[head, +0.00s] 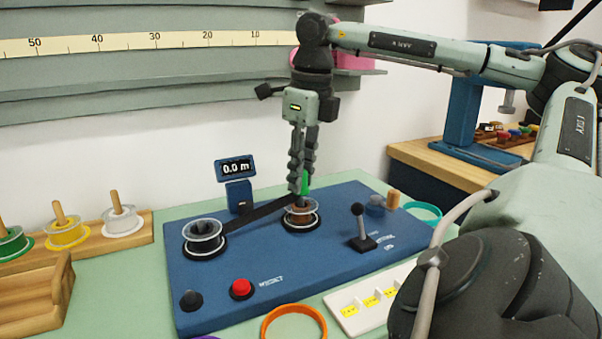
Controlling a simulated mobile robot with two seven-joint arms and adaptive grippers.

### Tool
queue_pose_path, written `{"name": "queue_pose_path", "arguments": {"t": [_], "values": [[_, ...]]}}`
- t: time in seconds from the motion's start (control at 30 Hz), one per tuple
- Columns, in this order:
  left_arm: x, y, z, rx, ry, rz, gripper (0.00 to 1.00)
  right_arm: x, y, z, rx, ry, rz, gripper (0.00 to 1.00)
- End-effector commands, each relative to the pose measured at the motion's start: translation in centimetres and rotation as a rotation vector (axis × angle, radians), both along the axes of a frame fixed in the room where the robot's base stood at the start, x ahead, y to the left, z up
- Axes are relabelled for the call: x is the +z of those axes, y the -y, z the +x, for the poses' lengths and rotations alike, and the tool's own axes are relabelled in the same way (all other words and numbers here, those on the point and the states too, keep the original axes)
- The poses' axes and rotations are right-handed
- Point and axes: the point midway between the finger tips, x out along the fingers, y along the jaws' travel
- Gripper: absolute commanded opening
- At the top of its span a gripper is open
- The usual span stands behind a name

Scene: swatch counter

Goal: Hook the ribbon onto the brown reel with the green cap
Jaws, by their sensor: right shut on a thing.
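The brown reel (301,216) with the green cap (306,183) stands on the blue machine base, with a clear rim around it. The black ribbon (262,212) runs from a black reel (204,238) on the left up to the brown reel's near left side. My right gripper (297,190) points down right at the brown reel and is shut on the ribbon's end. Its fingers partly hide the green cap. I cannot tell whether the ribbon touches the reel's core. My left gripper is not in view.
The blue base (310,259) carries a display (235,168) reading 0.0 m, a black lever (360,230), a red button (241,288) and a black knob (191,300). Several spools stand on a wooden rack (142,233) at left. An orange ring (293,309) lies in front.

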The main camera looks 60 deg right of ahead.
Motion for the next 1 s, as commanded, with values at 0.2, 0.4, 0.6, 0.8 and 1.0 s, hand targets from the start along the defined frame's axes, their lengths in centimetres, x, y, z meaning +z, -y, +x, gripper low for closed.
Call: {"name": "queue_pose_path", "arguments": {"t": [0.2, 0.4, 0.6, 0.8, 1.0], "values": [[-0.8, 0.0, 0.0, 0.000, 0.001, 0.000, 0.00, -0.8, 0.0, 0.0, 0.000, 0.000, 0.000, 0.09], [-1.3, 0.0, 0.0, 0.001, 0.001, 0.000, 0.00, -1.4, 0.0, 0.0, 0.000, 0.000, 0.000, 0.09], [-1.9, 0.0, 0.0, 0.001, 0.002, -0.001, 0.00, -2.0, 0.0, 0.0, 0.000, -0.001, 0.000, 0.09], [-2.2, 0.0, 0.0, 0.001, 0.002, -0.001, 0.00, -2.3, 0.0, 0.0, 0.000, -0.001, 0.000, 0.09], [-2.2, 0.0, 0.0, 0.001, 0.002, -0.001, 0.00, -2.3, 0.0, 0.0, 0.000, 0.000, 0.000, 0.09]]}}
